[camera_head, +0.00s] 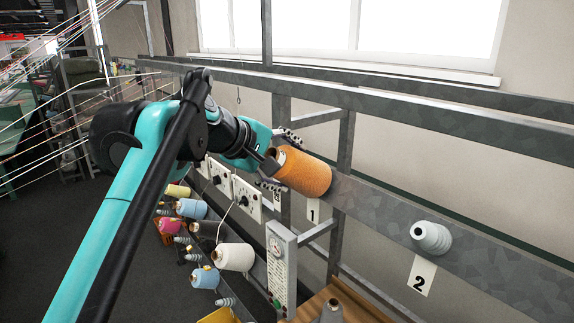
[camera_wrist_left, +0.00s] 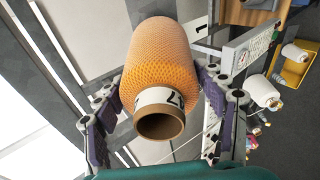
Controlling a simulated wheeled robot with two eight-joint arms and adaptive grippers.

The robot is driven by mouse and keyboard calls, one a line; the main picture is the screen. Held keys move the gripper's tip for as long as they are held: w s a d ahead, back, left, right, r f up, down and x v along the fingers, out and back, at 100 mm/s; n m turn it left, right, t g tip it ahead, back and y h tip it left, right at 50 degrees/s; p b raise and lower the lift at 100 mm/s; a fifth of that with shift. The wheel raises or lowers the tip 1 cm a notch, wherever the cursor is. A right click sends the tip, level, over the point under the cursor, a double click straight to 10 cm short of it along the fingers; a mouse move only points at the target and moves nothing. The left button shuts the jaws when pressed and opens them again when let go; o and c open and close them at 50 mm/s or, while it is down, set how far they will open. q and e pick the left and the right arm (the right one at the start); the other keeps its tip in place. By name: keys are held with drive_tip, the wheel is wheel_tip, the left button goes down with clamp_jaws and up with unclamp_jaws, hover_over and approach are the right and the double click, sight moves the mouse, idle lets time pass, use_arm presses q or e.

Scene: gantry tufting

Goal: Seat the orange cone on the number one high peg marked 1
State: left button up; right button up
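The orange cone (camera_head: 305,174) lies nearly level at the high rail, its wide end at the rail face above the tag marked 1 (camera_head: 312,210). Peg 1 itself is hidden by the cone. In the left wrist view the cone (camera_wrist_left: 163,65) points its narrow end, with a white band and brown tube mouth, at my palm. My left gripper (camera_head: 278,161) has its fingers on either side of the narrow end. They look slightly spread, with a small gap above the cone in the head view; contact at the fingertips is hard to judge. My right gripper is not in view.
Below are several yarn cones, including a white one (camera_head: 235,257), a gauge panel (camera_head: 281,270) and control boxes (camera_head: 247,198). Threads cross at left.

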use_arm(q)
drive_tip(key=o, duration=0.3)
drive_tip(key=shift+a, duration=0.1)
drive_tip(key=v, duration=1.1)
drive_tip(key=s+a+f+m+y, duration=0.3)
drive_tip(key=s+a+f, duration=0.2)
drive_tip(key=f, duration=1)
drive_tip(key=s+a+f+m+y, duration=0.2)
drive_tip(key=s+a+f, duration=0.3)
drive_tip(key=f, duration=1)
drive_tip(key=s+a+f+m+y, duration=0.35)
drive_tip(key=s+f, duration=0.25)
drive_tip(key=f, duration=0.8)
drive_tip(key=shift+h, duration=0.25)
drive_tip(key=f+b, duration=2.5)
drive_tip(key=a+f+b, duration=0.1)
drive_tip(key=f+b, duration=1.1)
drive_tip(key=f, duration=0.1)
drive_tip(key=shift+f, duration=0.2)
